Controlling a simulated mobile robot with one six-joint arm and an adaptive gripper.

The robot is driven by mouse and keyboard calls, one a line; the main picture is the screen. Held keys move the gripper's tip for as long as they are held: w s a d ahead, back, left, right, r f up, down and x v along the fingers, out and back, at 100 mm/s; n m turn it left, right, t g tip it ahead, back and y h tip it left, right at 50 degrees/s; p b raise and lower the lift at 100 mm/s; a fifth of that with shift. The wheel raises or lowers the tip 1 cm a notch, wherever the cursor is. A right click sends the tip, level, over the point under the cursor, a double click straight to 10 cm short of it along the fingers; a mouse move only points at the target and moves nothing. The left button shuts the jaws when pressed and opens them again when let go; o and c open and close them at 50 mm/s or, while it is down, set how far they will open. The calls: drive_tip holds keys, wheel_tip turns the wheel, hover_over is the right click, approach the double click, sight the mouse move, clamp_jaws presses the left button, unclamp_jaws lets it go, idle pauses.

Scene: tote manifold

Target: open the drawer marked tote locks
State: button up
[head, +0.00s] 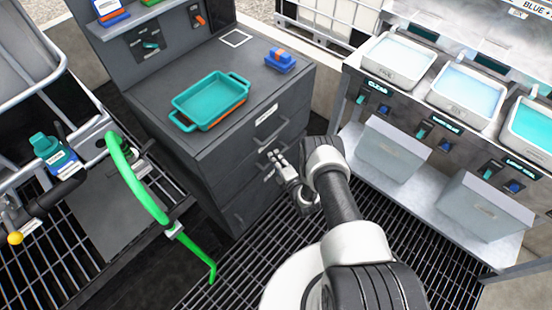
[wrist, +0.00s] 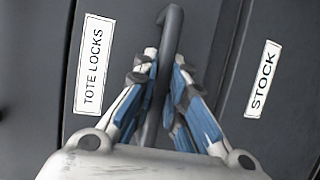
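The drawer marked TOTE LOCKS is in the front of the dark grey cabinet; its white label (wrist: 92,65) shows left of my gripper in the wrist view. A dark bar handle (wrist: 171,25) runs between my fingers, beside that label. My gripper (wrist: 165,65) has its blue-padded fingers on both sides of the bar, with the tips appearing to touch it. In the head view my gripper (head: 280,163) is at the cabinet's drawer front, which looks flush. The arm partly hides the handle there.
A STOCK label (wrist: 262,78) marks the neighbouring drawer front. A bench with basins (head: 400,60) stands right; a green hose (head: 135,180) is left. Grated floor lies below.

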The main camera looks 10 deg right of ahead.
clamp_jaws()
drive_tip(key=shift+s, duration=0.1)
